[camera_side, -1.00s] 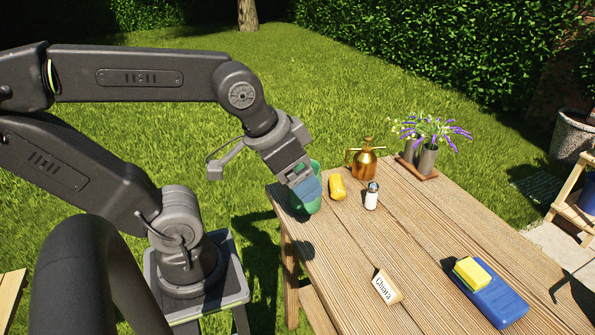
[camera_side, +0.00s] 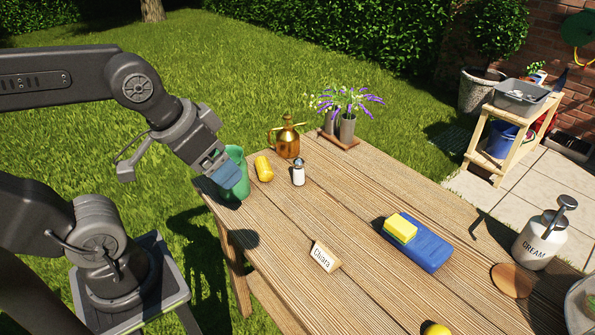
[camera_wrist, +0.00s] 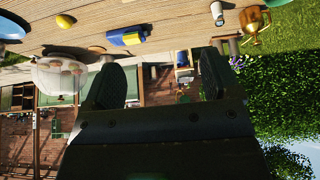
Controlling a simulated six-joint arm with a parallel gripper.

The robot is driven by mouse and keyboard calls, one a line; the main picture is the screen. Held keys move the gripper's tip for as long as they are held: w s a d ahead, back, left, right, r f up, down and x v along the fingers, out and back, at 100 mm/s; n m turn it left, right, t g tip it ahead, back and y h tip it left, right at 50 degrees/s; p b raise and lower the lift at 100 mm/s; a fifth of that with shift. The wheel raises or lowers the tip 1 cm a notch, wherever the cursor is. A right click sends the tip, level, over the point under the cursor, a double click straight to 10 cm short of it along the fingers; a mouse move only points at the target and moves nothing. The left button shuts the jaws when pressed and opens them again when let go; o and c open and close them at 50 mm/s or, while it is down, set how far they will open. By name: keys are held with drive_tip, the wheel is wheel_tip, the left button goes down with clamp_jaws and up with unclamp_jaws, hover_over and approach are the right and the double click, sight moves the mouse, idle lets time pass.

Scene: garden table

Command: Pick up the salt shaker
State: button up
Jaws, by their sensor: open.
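The salt shaker (camera_side: 299,175), white with a dark metal cap, stands upright on the wooden table (camera_side: 330,205) in the side view. In the wrist view, what looks like the shaker (camera_wrist: 221,12) is at the top edge, right of centre. My gripper (camera_side: 228,177) is open and empty, left of the shaker and apart from it, at the table's far-left end. Its blue-grey fingers overlap a green pot (camera_side: 238,158) in the side view; I cannot tell if they touch. Both dark fingers of my gripper (camera_wrist: 163,85) show spread apart in the wrist view.
A yellow cylinder (camera_side: 264,169) is between the gripper and shaker. A brass can (camera_side: 286,143) and flower pots (camera_side: 346,130) stand behind. A name card (camera_side: 325,256), a blue block (camera_side: 428,250) with a yellow sponge (camera_side: 400,229) and a cream dispenser (camera_side: 540,240) are nearer.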

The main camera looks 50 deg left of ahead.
drive_tip(key=shift+c, duration=0.2)
drive_tip(key=shift+c, duration=1)
